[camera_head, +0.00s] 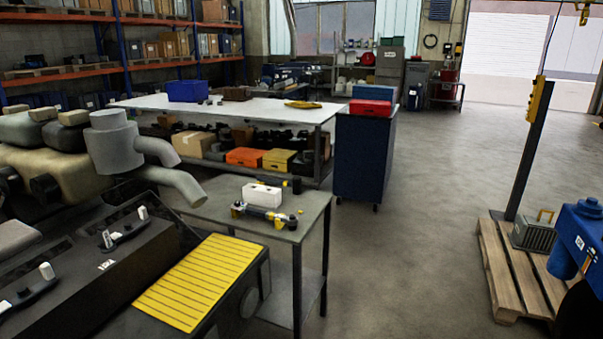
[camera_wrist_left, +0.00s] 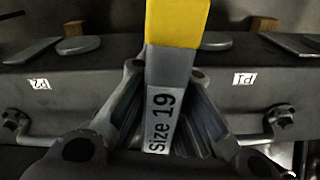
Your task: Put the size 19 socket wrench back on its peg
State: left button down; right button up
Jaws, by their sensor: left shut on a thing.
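In the left wrist view the size 19 socket wrench (camera_wrist_left: 162,110) shows as a yellow bar above a grey part printed "Size 19". My left gripper (camera_wrist_left: 170,135) is shut on it, with a finger at each side of the grey part. The wrench's far end is out of the picture. Behind it runs a dark grey bar with two small white labels, one left (camera_wrist_left: 40,84) and one right (camera_wrist_left: 245,79) of the wrench. I cannot make out its peg in either view. Neither gripper shows in the head view.
A metal table (camera_head: 215,205) holds a white box (camera_head: 262,195) and yellow-and-black tools (camera_head: 266,215). Behind stand a long white-topped bench (camera_head: 250,112) and a blue cabinet (camera_head: 362,160). A wooden pallet (camera_head: 495,270) lies at right. The floor between is clear.

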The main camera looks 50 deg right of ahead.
pick_arm(q)
jog(key=s+f, duration=0.3)
jog(key=f, duration=0.4)
jog(key=s+f, duration=0.3)
jog(key=f, duration=0.5)
jog(key=shift+s+d+f, duration=0.15)
jog(key=shift+s+d, duration=0.05)
jog(key=shift+d, duration=0.25)
jog(key=shift+w+a, duration=0.1)
jog(key=shift+a, duration=0.15)
